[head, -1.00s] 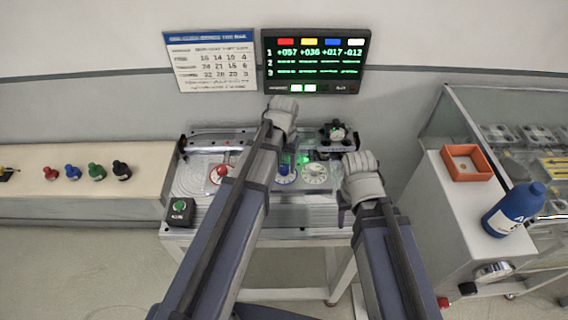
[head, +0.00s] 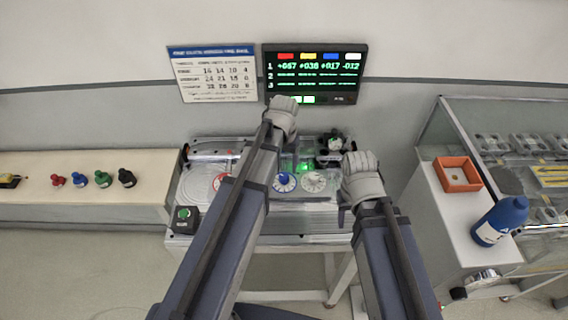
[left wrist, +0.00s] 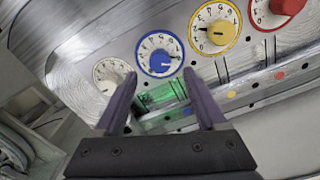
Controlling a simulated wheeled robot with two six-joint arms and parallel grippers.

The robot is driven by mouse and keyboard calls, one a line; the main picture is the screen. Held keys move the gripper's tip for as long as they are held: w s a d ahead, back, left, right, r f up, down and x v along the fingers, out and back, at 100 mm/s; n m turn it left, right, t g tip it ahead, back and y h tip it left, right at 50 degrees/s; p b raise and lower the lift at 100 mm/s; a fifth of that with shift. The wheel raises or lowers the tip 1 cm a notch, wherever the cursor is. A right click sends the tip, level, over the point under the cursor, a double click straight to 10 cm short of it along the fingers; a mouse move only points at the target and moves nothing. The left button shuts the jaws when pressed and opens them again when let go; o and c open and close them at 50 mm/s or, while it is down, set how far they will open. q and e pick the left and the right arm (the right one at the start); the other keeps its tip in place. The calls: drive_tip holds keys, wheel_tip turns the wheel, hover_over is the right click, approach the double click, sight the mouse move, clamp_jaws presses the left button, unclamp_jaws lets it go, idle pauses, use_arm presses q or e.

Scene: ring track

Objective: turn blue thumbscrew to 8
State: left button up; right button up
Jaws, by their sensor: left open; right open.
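The blue thumbscrew (head: 284,179) sits in the middle of a white dial with a blue rim on the grey bench plate. In the left wrist view the blue thumbscrew (left wrist: 160,62) shows between and beyond my open, empty fingers. I cannot read which number it points to. My left gripper (left wrist: 160,76) is apart from it; in the head view my left gripper (head: 284,104) reaches past the dials, its fingertips hard to make out. My right gripper (head: 360,168) is open, right of the white dial (head: 314,181), touching no dial.
The yellow dial (left wrist: 214,28) and red dial (left wrist: 272,8) lie right of the blue one in the left wrist view. The display (head: 314,74) and number chart (head: 212,75) hang on the wall. A blue bottle (head: 500,221) stands right.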

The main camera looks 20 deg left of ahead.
sight(284, 176)
use_arm(q)
drive_tip(key=shift+r+p, duration=1)
drive_tip(key=shift+r, duration=0.55)
use_arm(e)
wheel_tip(284, 176, up, 3)
drive_tip(key=shift+r, duration=0.1)
use_arm(q)
drive_tip(key=s+d+f+m+y+b, duration=0.1)
drive_tip(key=s+d+f+m+b, duration=0.1)
drive_tip(key=s+d, duration=0.8)
drive_tip(key=s+f+b, duration=0.1)
drive_tip(key=s, duration=0.3)
drive_tip(key=shift+s+d+m, duration=0.25)
drive_tip(key=shift+m, duration=0.15)
use_arm(e)
wheel_tip(284, 176, down, 3)
drive_tip(key=shift+f, duration=0.1)
use_arm(q)
drive_tip(key=shift+c, duration=0.2)
